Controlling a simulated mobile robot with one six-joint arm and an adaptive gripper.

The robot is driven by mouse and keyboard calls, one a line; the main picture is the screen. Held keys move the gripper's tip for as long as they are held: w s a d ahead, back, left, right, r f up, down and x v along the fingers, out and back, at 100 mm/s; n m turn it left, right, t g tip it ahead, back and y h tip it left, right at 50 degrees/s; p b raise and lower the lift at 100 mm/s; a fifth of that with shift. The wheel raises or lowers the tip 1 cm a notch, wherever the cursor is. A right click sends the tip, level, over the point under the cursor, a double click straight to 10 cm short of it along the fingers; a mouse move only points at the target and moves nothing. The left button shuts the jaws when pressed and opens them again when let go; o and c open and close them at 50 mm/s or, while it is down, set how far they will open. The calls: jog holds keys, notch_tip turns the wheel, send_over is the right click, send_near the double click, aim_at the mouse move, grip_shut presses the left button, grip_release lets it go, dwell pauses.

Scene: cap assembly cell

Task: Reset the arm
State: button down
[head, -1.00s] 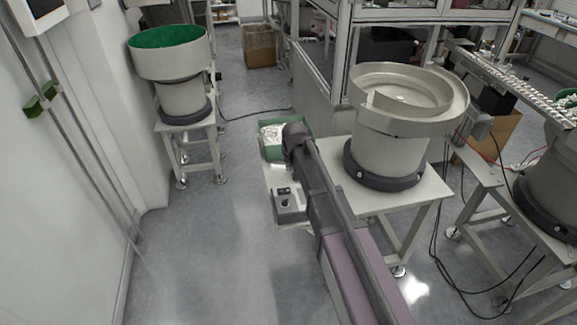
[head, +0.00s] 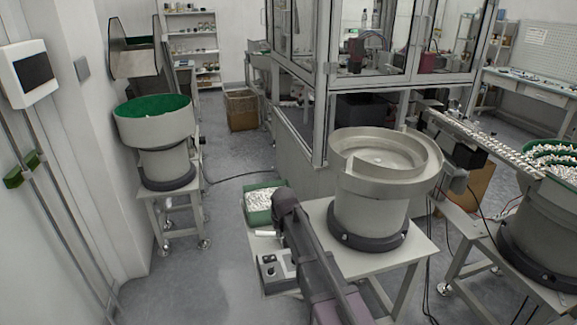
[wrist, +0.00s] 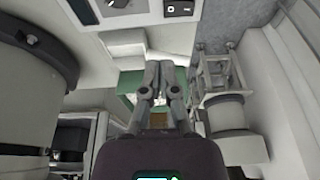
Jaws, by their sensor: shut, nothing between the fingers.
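My gripper (wrist: 159,72) shows in the wrist view with its two grey fingers together and nothing between them. It points toward a green bin (wrist: 130,82), which lies partly behind the fingers. In the head view my arm (head: 306,250) reaches forward from the bottom edge, beside the vibratory bowl feeder. The fingers themselves cannot be made out there. The green bin (head: 259,217), filled with small white parts, stands just beyond the arm's dark end.
The grey bowl feeder (head: 385,190) stands on a table close right of my arm. A switch box (head: 275,270) sits just left of it. A green-lined feeder (head: 160,145) stands at left, a cardboard box (head: 241,110) at the back. The floor (head: 215,250) between is clear.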

jog(key=s+d+m+g+h, duration=0.1)
jog(key=s+d+m+g, duration=0.2)
jog(key=s+d, duration=1.8)
jog(key=shift+s+d+f, duration=0.35)
jog(key=shift+d, duration=0.9)
